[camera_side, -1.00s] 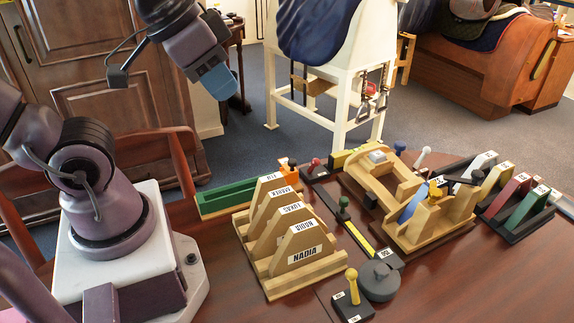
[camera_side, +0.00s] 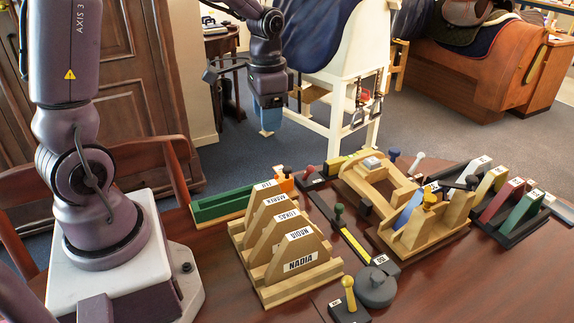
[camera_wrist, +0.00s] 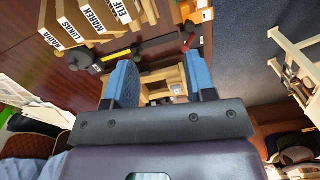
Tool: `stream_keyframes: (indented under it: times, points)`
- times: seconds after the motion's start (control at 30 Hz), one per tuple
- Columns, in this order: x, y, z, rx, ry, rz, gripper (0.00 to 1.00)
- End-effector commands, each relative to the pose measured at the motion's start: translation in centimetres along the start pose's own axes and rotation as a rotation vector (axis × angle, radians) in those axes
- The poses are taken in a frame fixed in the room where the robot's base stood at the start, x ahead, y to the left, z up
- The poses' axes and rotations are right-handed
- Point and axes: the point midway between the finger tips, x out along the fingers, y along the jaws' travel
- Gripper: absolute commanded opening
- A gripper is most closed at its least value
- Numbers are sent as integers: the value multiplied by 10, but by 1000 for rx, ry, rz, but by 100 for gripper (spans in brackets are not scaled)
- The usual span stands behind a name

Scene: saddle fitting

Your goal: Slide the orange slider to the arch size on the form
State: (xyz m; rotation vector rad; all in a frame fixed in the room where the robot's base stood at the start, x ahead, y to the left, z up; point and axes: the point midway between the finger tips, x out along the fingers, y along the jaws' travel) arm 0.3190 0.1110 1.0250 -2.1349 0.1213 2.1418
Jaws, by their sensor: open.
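A small orange block (camera_side: 284,184), which looks like the orange slider, sits at the right end of a long green channel (camera_side: 222,203) behind the wooden arch forms. An orange block also shows near the top of the wrist view (camera_wrist: 200,15). The wooden arch forms (camera_side: 288,258) stand in a row with name labels, NADIA at the front. No arch size can be read in these frames. My gripper (camera_side: 269,118) hangs above and behind the table, fingers down, apart from everything. In the wrist view its two blue fingers (camera_wrist: 160,72) are apart with nothing held between them.
A wooden saddle jig (camera_side: 415,215) with a yellow knob stands right of the forms. A yellow strip gauge (camera_side: 355,243) with a green knob lies between them. A grey round weight (camera_side: 376,287) is in front. Coloured plates (camera_side: 500,205) stand in a rack at right.

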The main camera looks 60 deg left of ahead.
Motion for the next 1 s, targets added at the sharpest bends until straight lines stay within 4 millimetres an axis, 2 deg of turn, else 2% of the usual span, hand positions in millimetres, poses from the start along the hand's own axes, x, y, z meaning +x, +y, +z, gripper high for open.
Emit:
stream_keyframes:
  times: [0.03, 0.2, 0.27, 0.37, 0.53, 0.67, 1.0]
  points:
    - [16, -12, -8, 48, -23, 20, 50]
    - [54, -43, -35, 282, -34, 61, 50]
    - [60, -50, -46, 382, -22, 60, 50]
    - [52, -56, -59, 519, 8, 30, 50]
    - [51, -57, -60, 637, 13, 22, 50]
    - [61, -56, -60, 651, 12, 23, 50]
    - [128, -54, -59, 648, 9, 26, 50]
